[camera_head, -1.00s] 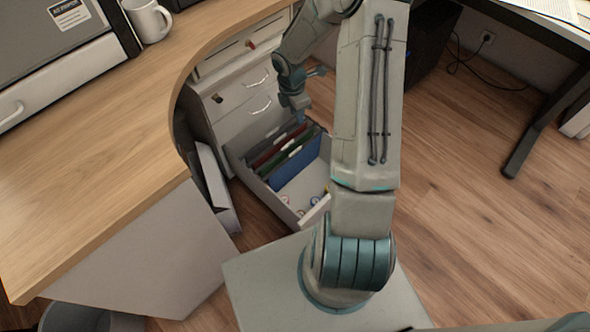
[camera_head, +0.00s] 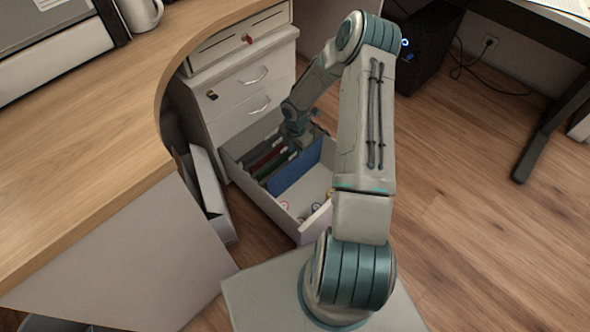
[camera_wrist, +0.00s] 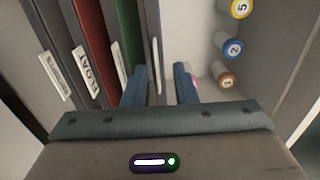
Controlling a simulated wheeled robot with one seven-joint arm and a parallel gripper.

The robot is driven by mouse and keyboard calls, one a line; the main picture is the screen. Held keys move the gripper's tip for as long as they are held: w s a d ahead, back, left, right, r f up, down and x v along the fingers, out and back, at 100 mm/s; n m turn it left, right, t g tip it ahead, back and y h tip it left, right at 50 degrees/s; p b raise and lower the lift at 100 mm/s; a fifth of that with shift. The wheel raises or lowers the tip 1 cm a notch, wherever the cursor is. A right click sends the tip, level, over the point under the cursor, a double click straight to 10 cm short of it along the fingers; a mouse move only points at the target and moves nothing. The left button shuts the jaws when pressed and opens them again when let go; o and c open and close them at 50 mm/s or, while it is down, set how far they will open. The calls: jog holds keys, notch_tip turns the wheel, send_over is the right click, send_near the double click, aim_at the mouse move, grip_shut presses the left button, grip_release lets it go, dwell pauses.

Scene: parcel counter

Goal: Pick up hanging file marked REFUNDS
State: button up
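Several hanging files stand in an open drawer (camera_head: 262,205). In the wrist view a dark file (camera_wrist: 45,30), a red file (camera_wrist: 88,35), a green file (camera_wrist: 129,35) and a blue file (camera_wrist: 153,30) stand side by side, left to right. The tag beside the red file (camera_wrist: 90,68) seems to read FLOAT; I cannot read REFUNDS on any tag. My gripper (camera_wrist: 160,82) is open, its fingers on either side of the blue file's top edge and tag (camera_wrist: 158,65). The head view shows the blue file (camera_head: 295,172) in the drawer, below my gripper (camera_head: 301,143).
Several numbered rolls (camera_wrist: 232,47) lie on the drawer floor to the right of the files. The drawer unit (camera_head: 237,85) stands behind, and the curved wooden counter (camera_head: 100,130) is at the left. A dark computer case (camera_head: 432,45) stands at the back right.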

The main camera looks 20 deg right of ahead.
aim_at(295, 156)
jog(key=shift+w+f+b, duration=0.15)
jog(key=shift+f+b, duration=1.35)
jog(key=shift+f, duration=1.25)
jog(key=shift+r, duration=0.1)
jog(key=shift+c, duration=0.3)
grip_shut()
